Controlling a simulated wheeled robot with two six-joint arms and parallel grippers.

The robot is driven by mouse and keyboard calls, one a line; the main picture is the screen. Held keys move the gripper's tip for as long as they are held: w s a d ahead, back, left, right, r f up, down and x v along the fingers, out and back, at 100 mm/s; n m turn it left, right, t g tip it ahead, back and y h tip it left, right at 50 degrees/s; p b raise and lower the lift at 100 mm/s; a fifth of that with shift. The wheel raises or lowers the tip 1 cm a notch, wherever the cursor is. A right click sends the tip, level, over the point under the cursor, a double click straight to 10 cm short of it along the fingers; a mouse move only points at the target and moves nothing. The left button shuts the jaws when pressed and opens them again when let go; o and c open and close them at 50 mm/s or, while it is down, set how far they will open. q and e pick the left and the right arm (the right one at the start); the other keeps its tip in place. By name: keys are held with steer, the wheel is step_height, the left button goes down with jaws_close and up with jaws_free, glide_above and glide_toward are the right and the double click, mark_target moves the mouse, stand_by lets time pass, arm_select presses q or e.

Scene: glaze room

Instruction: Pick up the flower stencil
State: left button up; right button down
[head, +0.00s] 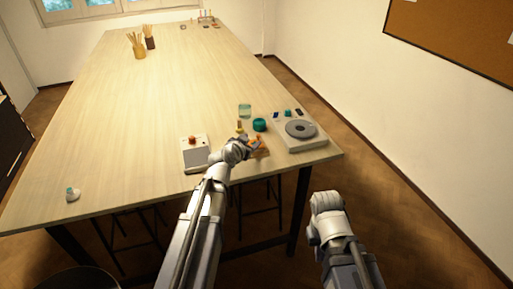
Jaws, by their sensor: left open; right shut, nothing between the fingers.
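I cannot make out a flower stencil for certain. An orange piece (264,151) lies at the near edge of the long wooden table (150,110), partly hidden by my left gripper, and its shape is unclear. My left gripper (256,143) is open, right over or beside this orange piece; I cannot tell if they touch. My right gripper (313,237) is shut and empty, off the table's near right corner and over the floor; its fingers are hard to make out.
Close around my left gripper are a yellow bottle (239,127), a teal round container (259,125), a green block (245,110) and a white device (195,153). A grey disc (301,129) on a pale base stands right. A small jar (72,194) is left. The table's middle is clear.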

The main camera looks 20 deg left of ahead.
mark_target(258, 137)
arm_select(q)
steer(key=shift+b+x, duration=1.5)
steer(key=shift+x, duration=2.3)
steer(key=shift+s+f, duration=0.15)
jaws_close()
